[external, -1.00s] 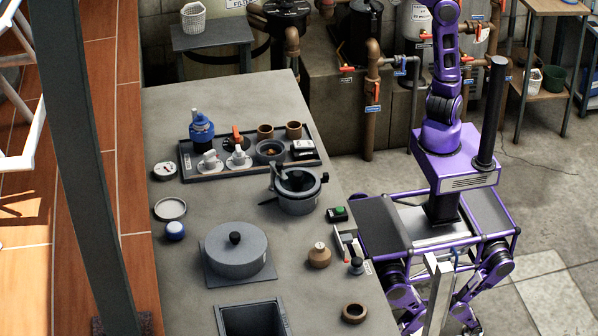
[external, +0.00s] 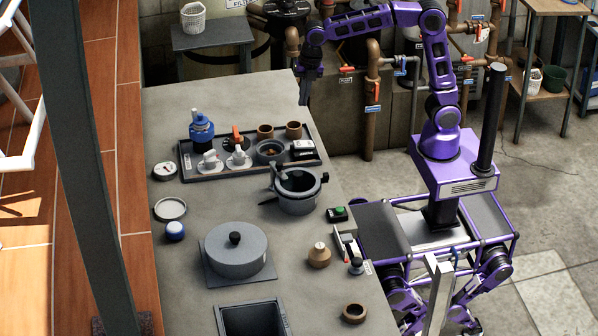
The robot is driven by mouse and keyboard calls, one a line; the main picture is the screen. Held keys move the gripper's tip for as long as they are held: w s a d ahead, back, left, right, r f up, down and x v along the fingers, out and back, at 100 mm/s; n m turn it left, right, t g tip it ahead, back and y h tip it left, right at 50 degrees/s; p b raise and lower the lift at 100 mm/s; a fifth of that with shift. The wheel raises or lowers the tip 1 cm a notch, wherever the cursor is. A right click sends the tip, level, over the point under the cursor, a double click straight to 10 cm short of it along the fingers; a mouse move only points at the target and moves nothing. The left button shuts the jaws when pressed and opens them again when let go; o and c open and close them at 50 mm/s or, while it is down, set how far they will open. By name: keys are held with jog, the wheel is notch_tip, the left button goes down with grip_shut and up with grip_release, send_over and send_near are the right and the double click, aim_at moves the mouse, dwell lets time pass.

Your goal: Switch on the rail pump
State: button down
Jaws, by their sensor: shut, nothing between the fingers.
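A small dark box with a green button (external: 338,213) sits at the counter's right edge, beside my base. It looks like a switch, but I cannot read any label to tell whether it is for the rail pump. A small white and red item (external: 346,244) lies just below it, too small to make out. My gripper (external: 304,100) is shut and empty, pointing down near the far right corner of the counter. It is well apart from the green button box, farther back.
The grey counter (external: 190,110) holds a tray (external: 205,176) of cups and fittings, an open pot (external: 297,205), a large lidded pot (external: 236,262) and a brown jar (external: 319,256). Pipes with red valve handles (external: 372,108) stand behind. The counter's far end is clear.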

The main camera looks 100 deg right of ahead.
aim_at(297, 144)
jog(key=shift+s+f, duration=0.15)
jog(key=shift+s, duration=0.05)
jog(key=f+b, duration=0.1)
jog(key=f, duration=0.3)
jog(key=w+f+b, duration=0.1)
jog(key=f, duration=0.4)
jog(key=w+f+b, duration=0.1)
jog(key=f, duration=0.3)
jog(key=shift+f, duration=0.4)
